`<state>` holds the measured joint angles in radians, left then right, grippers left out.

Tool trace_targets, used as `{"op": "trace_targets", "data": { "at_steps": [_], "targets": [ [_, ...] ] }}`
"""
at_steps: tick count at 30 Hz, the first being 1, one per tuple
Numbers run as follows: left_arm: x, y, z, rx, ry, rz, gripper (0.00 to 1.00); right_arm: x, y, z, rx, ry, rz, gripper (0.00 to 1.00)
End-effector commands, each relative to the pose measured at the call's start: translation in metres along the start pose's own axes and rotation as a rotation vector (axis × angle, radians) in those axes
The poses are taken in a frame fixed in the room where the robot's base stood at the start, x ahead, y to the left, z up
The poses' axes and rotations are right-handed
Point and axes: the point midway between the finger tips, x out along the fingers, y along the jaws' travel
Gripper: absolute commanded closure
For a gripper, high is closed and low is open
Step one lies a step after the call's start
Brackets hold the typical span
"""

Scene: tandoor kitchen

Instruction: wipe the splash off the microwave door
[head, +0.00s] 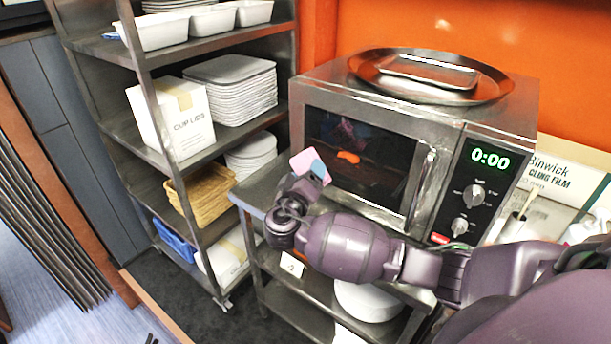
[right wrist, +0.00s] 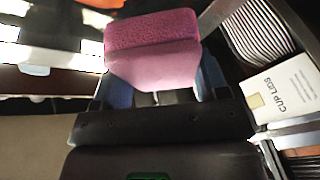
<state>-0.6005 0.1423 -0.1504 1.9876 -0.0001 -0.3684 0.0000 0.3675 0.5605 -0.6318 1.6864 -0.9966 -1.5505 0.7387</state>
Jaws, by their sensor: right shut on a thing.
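The microwave (head: 470,125) stands on a steel shelf unit with its dark door (head: 385,165) shut. An orange splash (head: 348,157) is on the door glass, left of its middle. My right gripper (head: 314,173) is in front of the door's left part, left of and slightly below the splash. It is shut on a pink sponge (head: 302,160). In the right wrist view the sponge (right wrist: 150,50) sits between the blue fingers of the gripper (right wrist: 155,88). I cannot tell whether the sponge touches the door. My left gripper is not in view.
A round metal tray (head: 360,68) lies on the microwave. Its upright handle (head: 420,185) is at the door's right. A cling film box (head: 560,182) is at the right.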

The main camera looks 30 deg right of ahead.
Motion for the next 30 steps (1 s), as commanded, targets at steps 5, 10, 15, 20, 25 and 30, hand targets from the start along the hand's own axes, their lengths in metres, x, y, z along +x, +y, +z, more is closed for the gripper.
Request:
{"op": "trace_targets", "data": {
  "at_steps": [5,10,15,20,25,30],
  "targets": [
    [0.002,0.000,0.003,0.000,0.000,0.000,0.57,-0.002,0.001,-0.002,-0.045,0.088,0.107,0.51],
    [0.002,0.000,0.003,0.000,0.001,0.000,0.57,-0.004,0.002,-0.004,-0.061,0.123,0.150,0.51],
    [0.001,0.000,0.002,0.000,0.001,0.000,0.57,0.003,0.004,-0.003,-0.065,0.129,0.157,0.51],
    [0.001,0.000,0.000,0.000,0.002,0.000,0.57,0.015,0.007,0.000,-0.065,0.129,0.157,0.51],
    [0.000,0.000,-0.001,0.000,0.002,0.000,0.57,0.031,0.009,0.005,-0.066,0.129,0.157,0.51],
    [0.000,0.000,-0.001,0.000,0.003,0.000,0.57,0.043,0.011,0.009,-0.065,0.128,0.157,0.51]
  ]
}}
